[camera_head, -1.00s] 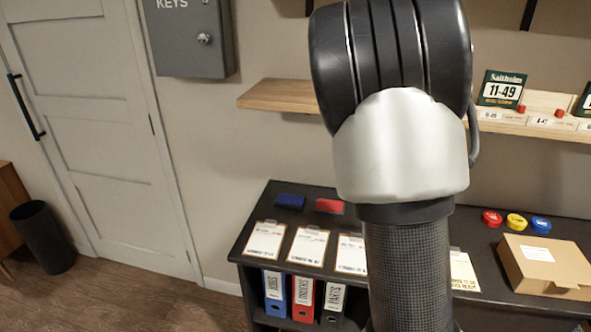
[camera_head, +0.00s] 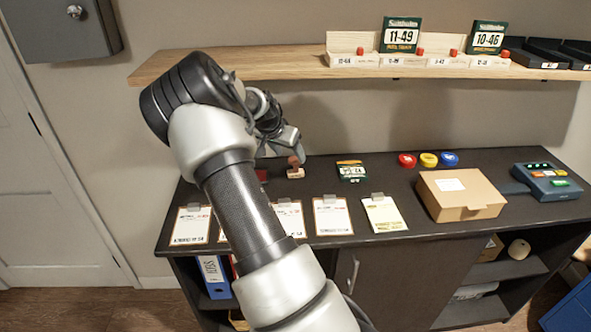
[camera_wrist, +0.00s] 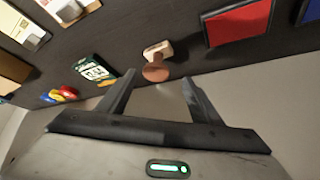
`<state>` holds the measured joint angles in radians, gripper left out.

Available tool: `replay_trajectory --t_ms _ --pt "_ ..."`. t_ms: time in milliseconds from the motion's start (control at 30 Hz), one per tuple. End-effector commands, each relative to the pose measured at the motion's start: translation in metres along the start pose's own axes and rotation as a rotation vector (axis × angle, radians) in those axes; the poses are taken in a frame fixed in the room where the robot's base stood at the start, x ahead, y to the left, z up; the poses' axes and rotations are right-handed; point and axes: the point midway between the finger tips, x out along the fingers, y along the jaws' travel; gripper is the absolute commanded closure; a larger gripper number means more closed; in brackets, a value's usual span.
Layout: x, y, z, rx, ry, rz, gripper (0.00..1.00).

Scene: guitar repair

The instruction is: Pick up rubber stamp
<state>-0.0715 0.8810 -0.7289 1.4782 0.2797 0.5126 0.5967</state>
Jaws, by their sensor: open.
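The rubber stamp (camera_head: 296,167) stands on the dark counter, a brown knob on a pale wooden base. In the wrist view the rubber stamp (camera_wrist: 157,62) lies just beyond my gripper (camera_wrist: 157,84), roughly in line with the gap between the two fingers. The fingers are apart with nothing between them. In the head view my gripper (camera_head: 290,146) is small and partly hidden by my arm, close above and beside the stamp.
A red ink pad (camera_wrist: 238,23) lies beside the stamp. A green number card (camera_head: 351,170) lies to its right. Several clipboards (camera_head: 332,215) line the counter's front. A cardboard box (camera_head: 460,193) stands right. A wooden shelf (camera_head: 250,61) hangs above the counter.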

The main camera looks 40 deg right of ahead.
Motion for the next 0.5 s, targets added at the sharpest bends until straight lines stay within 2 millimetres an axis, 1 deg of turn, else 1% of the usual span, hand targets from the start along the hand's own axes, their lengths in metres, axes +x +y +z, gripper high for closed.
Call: replay_trajectory --t_ms 33,167,367,500 --pt "0.004 0.0 0.0 0.0 0.0 0.0 0.41" --pt "0.011 0.002 -0.001 0.001 0.0 0.0 0.41" --pt "0.04 0.009 -0.002 0.001 -0.002 0.003 0.41" --pt "0.055 0.008 -0.003 0.0 0.0 0.0 0.41"
